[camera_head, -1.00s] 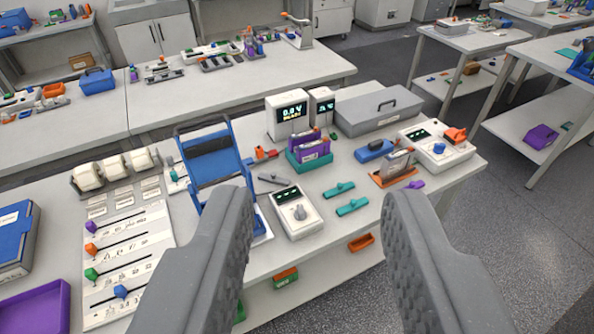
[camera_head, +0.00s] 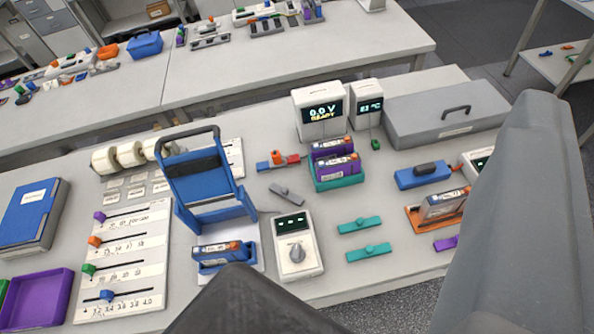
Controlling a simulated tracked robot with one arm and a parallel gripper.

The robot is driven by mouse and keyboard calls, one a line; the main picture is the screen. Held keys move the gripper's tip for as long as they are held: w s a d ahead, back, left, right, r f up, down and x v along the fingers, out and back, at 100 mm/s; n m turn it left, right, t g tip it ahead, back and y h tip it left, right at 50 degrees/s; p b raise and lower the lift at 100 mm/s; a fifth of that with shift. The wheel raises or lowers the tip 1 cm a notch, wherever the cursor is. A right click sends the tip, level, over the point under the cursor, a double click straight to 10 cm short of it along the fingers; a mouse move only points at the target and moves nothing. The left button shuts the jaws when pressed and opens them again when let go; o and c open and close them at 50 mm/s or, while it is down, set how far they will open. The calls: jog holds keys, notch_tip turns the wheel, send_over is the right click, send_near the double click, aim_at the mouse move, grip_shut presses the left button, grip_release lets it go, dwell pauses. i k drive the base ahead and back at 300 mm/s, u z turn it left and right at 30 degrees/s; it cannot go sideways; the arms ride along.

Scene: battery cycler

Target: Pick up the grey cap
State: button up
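A small grey bar with a raised middle (camera_head: 286,194), which looks like the grey cap, lies on the white workbench (camera_head: 340,284). It is left of two similar teal bars (camera_head: 360,225) and above a white meter with a grey dial (camera_head: 297,250). My gripper (camera_head: 390,190) is open, its two fingers wide apart at the bottom centre and the right of the view. Nothing is between them in grip. The grey bar is farther off than the fingers and fully in sight.
A blue folding stand (camera_head: 203,185) rises left of the grey bar. A teal holder with purple cells (camera_head: 335,178), a display reading 0.0 V (camera_head: 322,112) and a grey case (camera_head: 447,112) stand behind. A purple tray (camera_head: 42,300) is at left. Bench space around the bar is mostly clear.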

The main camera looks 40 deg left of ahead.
aim_at(283, 192)
jog(key=u, duration=0.45)
jog(key=i, duration=0.85)
jog(key=u, duration=0.65)
